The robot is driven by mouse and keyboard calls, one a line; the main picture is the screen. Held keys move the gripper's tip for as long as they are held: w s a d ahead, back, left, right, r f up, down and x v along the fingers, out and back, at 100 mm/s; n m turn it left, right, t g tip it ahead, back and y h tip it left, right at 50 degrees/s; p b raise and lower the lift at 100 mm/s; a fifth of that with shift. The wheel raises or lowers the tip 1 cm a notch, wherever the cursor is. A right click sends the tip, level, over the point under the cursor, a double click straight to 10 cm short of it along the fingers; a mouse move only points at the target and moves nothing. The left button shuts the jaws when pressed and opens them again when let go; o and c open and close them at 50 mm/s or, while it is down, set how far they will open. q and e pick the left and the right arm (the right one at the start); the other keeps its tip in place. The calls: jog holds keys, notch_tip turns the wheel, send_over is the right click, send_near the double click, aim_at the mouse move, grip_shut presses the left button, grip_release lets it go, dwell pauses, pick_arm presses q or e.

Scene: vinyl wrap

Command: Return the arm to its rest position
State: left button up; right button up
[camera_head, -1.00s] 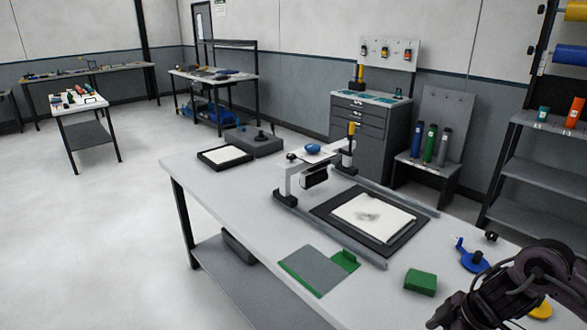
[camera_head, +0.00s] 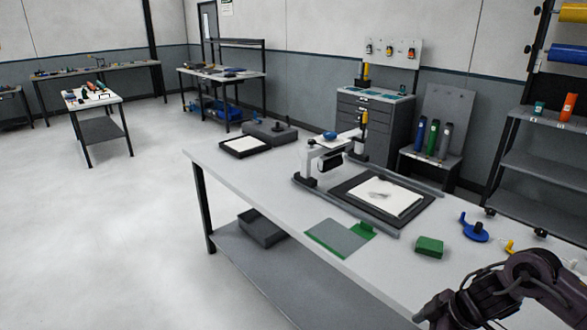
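One of my arms (camera_head: 510,285), dark and jointed, shows at the lower right of the head view, over the near right end of the workbench (camera_head: 265,190). The frame's edge cuts it off. I cannot make out gripper fingers on it, nor tell whether it holds anything. No arm comes in from the left.
The workbench carries a white bridge-like device (camera_head: 325,160), a dark framed board with a white sheet (camera_head: 385,196), a green block (camera_head: 429,246), a grey-green pad (camera_head: 340,237) and a blue tool (camera_head: 474,230). Shelves (camera_head: 545,180) stand at right.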

jog(key=w+a+f+m+t+y, duration=0.1)
jog(key=w+a+f+m, duration=0.15)
jog(key=f, duration=0.55)
jog(key=w+a+f+m+t+y, duration=0.1)
jog(key=w+f+t, duration=0.15)
jog(key=f, duration=0.45)
jog(key=s+d+f+m+h, duration=0.1)
jog(key=s+f+m, duration=0.15)
jog(key=f, duration=0.65)
jog(key=s+d+f+m+h, duration=0.1)
jog(key=s+f+h, duration=0.15)
jog(key=f, duration=0.55)
jog(key=s+f+m+g+h, duration=0.1)
jog(key=s+f+m+g, duration=0.1)
jog(key=s+f, duration=1.2)
jog(key=s+f+g+h, duration=0.1)
jog(key=s+f, duration=0.1)
jog(key=s, duration=1)
jog(key=s+a+f+m+g+h, duration=0.1)
jog(key=s+f+g, duration=0.1)
jog(key=s, duration=0.9)
jog(key=shift+s+a+f+b, duration=0.25)
jog(key=shift+s+f+b, duration=0.15)
jog(key=shift+f, duration=0.45)
jog(key=shift+h, duration=0.25)
